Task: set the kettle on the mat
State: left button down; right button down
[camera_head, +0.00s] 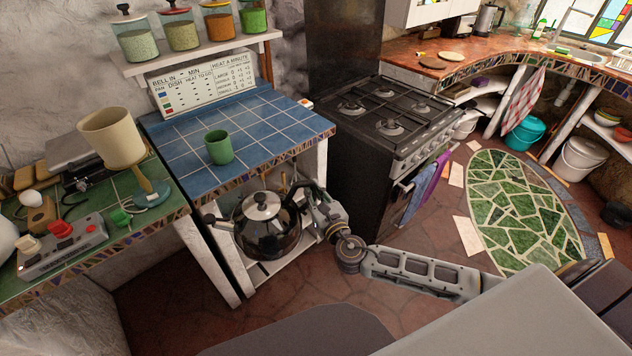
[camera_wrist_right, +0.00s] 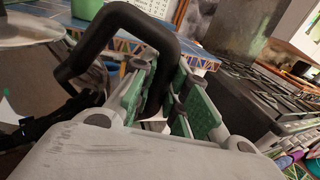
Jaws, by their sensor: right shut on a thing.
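The black kettle (camera_head: 268,228) has a silver lid with a dark knob and shows in front of the blue tiled counter, upright or nearly so. My right gripper (camera_head: 312,213) reaches it from the right and is shut on its handle. In the right wrist view, the black handle (camera_wrist_right: 122,18) passes between the green-padded fingers of the gripper (camera_wrist_right: 165,92). The kettle's underside and any contact beneath it cannot be made out. I cannot make out a mat with certainty. My left gripper is not in view.
A green mug (camera_head: 219,147) stands on the blue tiled counter (camera_head: 270,118), which has bare room around it. A black stove (camera_head: 385,140) stands to the right. A lamp (camera_head: 112,137) and a switch box (camera_head: 62,246) crowd the green counter at left.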

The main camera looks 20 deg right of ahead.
jog(key=shift+s+a, duration=0.1)
jog(key=shift+a, duration=0.15)
jog(key=shift+s+a, duration=0.1)
jog(key=shift+s, duration=0.05)
jog(key=shift+d, duration=0.2)
jog(key=shift+s+d+f+h, duration=0.1)
jog(key=shift+d+f+h, duration=0.05)
jog(key=shift+d+h, duration=0.15)
jog(key=shift+d+f, duration=0.1)
jog(key=shift+d, duration=0.25)
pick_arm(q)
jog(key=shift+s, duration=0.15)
